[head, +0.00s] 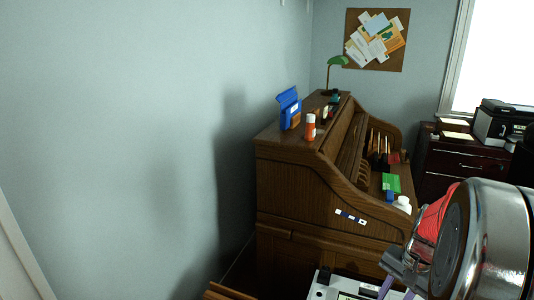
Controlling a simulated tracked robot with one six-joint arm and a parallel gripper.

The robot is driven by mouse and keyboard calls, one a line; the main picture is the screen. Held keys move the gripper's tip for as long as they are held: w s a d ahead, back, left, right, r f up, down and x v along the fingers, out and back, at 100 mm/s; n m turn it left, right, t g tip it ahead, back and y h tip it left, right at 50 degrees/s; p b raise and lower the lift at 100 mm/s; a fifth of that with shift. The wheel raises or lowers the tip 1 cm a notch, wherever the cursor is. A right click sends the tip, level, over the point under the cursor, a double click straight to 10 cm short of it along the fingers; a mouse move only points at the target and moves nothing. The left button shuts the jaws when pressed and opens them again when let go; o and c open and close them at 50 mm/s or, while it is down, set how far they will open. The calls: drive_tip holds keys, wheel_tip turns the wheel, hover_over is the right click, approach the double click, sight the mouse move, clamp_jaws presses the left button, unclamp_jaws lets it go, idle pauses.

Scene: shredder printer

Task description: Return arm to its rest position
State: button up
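My arm reaches in at the lower right as a large shiny metal cylinder, close to the camera. My gripper (393,268) is partly seen at its left side, as grey parts above the white machine (322,291) at the bottom edge. The cylinder and the frame edge hide much of the gripper. I cannot tell whether its fingers are open or shut, or whether they hold anything. A red thing beside the cylinder is partly hidden, and I cannot tell what it is.
A brown roll-top desk (290,170) stands against the wall, with a blue box (289,108), an orange-and-white bottle (310,127) and a green lamp (337,61) on top. A printer (503,122) sits on a dark cabinet (460,163) at right. A corkboard (352,20) hangs behind.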

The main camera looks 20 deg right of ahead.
drive_tip(key=s+a+r+n+t, duration=0.1)
drive_tip(key=a+r+n, duration=0.3)
drive_tip(key=a, duration=0.5)
drive_tip(key=a+r+n+t+h, duration=0.1)
drive_tip(key=a+r+n, duration=0.4)
drive_tip(key=a, duration=0.5)
drive_tip(key=s+a+r+n+t, duration=0.1)
drive_tip(key=a+r+n, duration=0.3)
drive_tip(key=a, duration=0.5)
drive_tip(key=shift+s+a+r+t, duration=0.25)
drive_tip(key=shift+s+a+t, duration=0.1)
drive_tip(key=shift+t, duration=0.55)
drive_tip(key=shift+d, duration=0.1)
